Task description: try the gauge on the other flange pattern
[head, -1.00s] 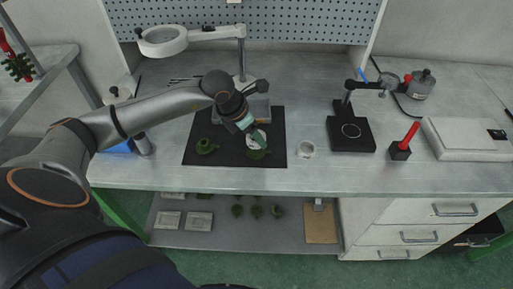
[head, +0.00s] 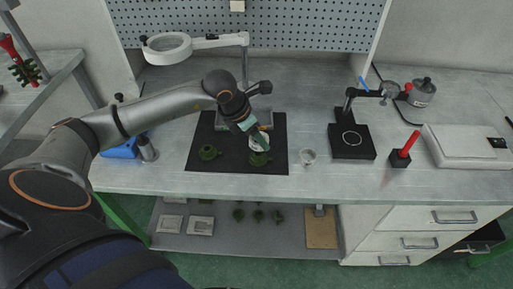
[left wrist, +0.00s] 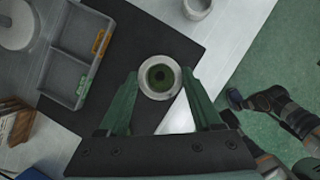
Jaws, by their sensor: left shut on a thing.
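My left gripper (head: 256,137) is over the right part of the dark mat (head: 230,165). It is shut on the gauge (head: 255,145), a pale ring that shows between the green fingertips in the left wrist view (left wrist: 145,89). Green shows through the ring's opening. One green flange pattern (head: 260,160) stands right under the gauge; I cannot tell whether the ring touches it or hangs just above. The other green flange pattern (head: 208,152) stands apart on the mat's left.
A grey divided tray (left wrist: 75,50) lies at the mat's back. A small pale cup (head: 308,157) stands just right of the mat. A black stand (head: 352,140) and a red-handled tool (head: 404,152) are farther right. A ring magnifier (head: 167,48) overhangs the back left.

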